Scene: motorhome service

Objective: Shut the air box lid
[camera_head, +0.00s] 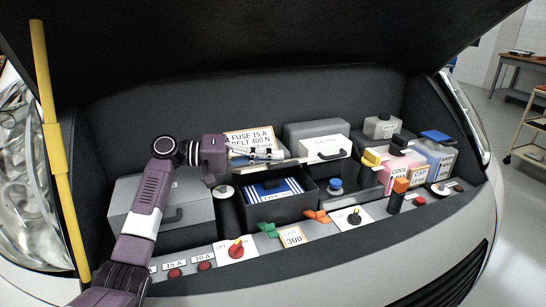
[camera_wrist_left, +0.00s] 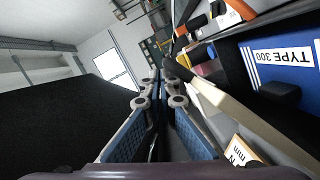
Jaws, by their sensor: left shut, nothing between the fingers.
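The air box (camera_head: 285,211) is a dark open box in the middle of the bay. A blue filter (camera_head: 275,188) with white stripes lies inside, and its "TYPE 300" label shows in the left wrist view (camera_wrist_left: 285,57). A pale-edged panel, seemingly the raised lid (camera_head: 262,166), stands at the box's back; its long edge also seems to show in the left wrist view (camera_wrist_left: 240,118). My left gripper (camera_head: 280,154) is shut and empty, just above and behind this edge; contact cannot be told. Its fingers also show in the left wrist view (camera_wrist_left: 160,92). My right gripper is not in view.
A green clip (camera_head: 268,229) and an orange clip (camera_head: 317,216) are at the box's front. A grey case (camera_head: 160,203) stands left, a white-fronted box (camera_head: 325,149) and fluid tanks (camera_head: 400,165) right. A yellow prop rod (camera_head: 60,160) stands left; the black hood (camera_head: 260,50) hangs above.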

